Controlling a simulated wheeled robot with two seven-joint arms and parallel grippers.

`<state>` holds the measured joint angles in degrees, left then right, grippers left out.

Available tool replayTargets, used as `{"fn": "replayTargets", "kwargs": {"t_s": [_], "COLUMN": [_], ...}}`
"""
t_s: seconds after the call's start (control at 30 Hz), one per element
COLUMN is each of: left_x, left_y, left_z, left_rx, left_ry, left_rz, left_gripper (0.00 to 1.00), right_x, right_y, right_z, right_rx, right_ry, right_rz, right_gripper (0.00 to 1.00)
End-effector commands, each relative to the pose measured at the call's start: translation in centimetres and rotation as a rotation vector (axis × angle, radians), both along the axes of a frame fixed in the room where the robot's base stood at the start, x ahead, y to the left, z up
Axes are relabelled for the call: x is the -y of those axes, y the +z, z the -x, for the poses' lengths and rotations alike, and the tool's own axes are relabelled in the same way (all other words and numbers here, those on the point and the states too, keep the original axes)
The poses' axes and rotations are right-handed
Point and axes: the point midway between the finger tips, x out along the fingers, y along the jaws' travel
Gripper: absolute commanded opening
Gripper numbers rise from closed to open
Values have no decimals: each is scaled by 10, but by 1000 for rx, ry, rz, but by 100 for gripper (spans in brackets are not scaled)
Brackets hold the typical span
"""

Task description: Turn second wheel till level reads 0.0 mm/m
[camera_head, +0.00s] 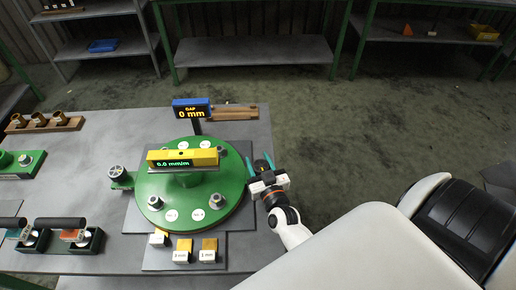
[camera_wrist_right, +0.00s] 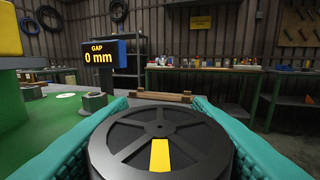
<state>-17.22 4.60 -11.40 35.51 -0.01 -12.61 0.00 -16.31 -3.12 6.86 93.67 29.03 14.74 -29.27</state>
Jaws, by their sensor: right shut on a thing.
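My right gripper (camera_head: 260,165) is at the right side of the round green disc (camera_head: 165,205). Its teal fingers are shut on the black spoked wheel (camera_wrist_right: 160,145), one on each side. The wheel shows a yellow mark pointing toward the camera in the right wrist view. In the head view the wheel is mostly hidden by the gripper. The yellow level (camera_head: 205,155) lies across the disc, and its green display appears to read 0.0 mm/m. Another wheel (camera_head: 117,172) stands at the disc's left side. My left gripper is not in view.
A blue gap display (camera_head: 192,108) reads 0 mm behind the level and shows in the right wrist view (camera_wrist_right: 98,55). Labelled yellow-and-white blocks (camera_head: 208,250) stand at the table's front. Black-handled tools (camera_head: 60,222) lie at left. Shelves (camera_head: 255,50) stand behind.

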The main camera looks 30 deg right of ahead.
Motion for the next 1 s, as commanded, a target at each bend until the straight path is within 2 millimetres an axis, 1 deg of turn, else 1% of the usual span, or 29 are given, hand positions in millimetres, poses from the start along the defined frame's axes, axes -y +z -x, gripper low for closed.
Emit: {"fn": "replayTargets", "kwargs": {"t_s": [0.1,0.53,0.57,0.6,0.7,1.0], "left_x": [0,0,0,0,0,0], "left_y": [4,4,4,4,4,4], "left_z": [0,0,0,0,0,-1], "left_rx": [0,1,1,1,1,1], "left_ry": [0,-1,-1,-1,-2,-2], "left_rz": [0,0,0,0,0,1], "left_gripper": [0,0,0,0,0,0], "right_x": [0,1,1,1,1,0], "right_y": [2,1,1,1,1,0], "right_z": [0,0,0,0,0,2], "right_rx": [2,3,3,3,3,1], "right_ry": [-24,-34,-34,-34,-34,-34], "right_rz": [-1,0,0,0,1,0], "right_gripper": [22,22,47,53,67,67]}}
